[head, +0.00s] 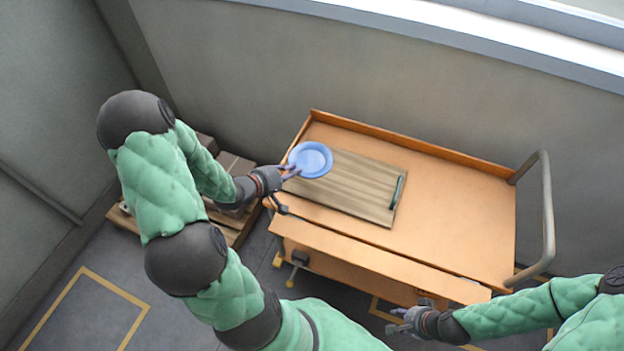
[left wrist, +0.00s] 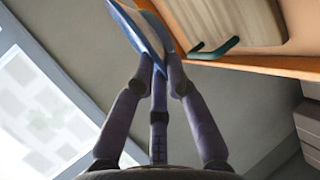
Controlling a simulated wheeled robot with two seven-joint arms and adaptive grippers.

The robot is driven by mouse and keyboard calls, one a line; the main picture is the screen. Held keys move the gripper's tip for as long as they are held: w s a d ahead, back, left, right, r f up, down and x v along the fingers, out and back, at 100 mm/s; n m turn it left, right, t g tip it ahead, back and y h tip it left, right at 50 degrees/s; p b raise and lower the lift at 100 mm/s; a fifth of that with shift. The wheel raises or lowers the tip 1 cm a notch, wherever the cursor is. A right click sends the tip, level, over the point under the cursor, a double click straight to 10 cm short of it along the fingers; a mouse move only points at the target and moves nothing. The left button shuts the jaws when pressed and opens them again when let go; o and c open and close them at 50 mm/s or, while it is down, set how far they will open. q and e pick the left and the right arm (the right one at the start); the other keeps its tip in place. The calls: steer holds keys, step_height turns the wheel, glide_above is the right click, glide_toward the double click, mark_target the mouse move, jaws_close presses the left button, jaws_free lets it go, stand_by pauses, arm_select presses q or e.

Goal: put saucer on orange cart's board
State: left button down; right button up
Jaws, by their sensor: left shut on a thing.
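A blue saucer (head: 311,159) is held at its left rim by my left gripper (head: 290,171). In the left wrist view, the fingers of the left gripper (left wrist: 160,75) close on the edge of the saucer (left wrist: 138,28). In the head view the saucer overlaps the back left corner of the wooden board (head: 350,190); its height above the board is hard to tell. The board lies on the left part of the orange cart (head: 460,205). My right gripper (head: 398,322) is empty, with fingers apart, near the cart's front edge.
A dark green handle (head: 397,192) is at the board's right end. The cart has a grey push rail (head: 547,215) on its right. Boxes on a pallet (head: 232,170) stand left of the cart. The cart top right of the board is bare. A wall runs behind.

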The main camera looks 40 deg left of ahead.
arm_select(q)
steer(key=w+f+b, duration=0.1)
steer(key=w+f, duration=0.1)
steer(key=w+f+b, duration=0.1)
steer(key=w+f, duration=0.1)
steer(key=w+d+f+b, duration=0.1)
steer(key=w+f, duration=0.1)
steer(key=shift+w+f, duration=0.35)
steer(key=shift+w, duration=0.05)
step_height(320, 180, down, 3)
steer(key=shift+w+f+b, duration=0.15)
steer(key=shift+b, duration=1.1)
steer(key=c, duration=1.2)
jaws_free()
steer(key=shift+c, duration=0.2)
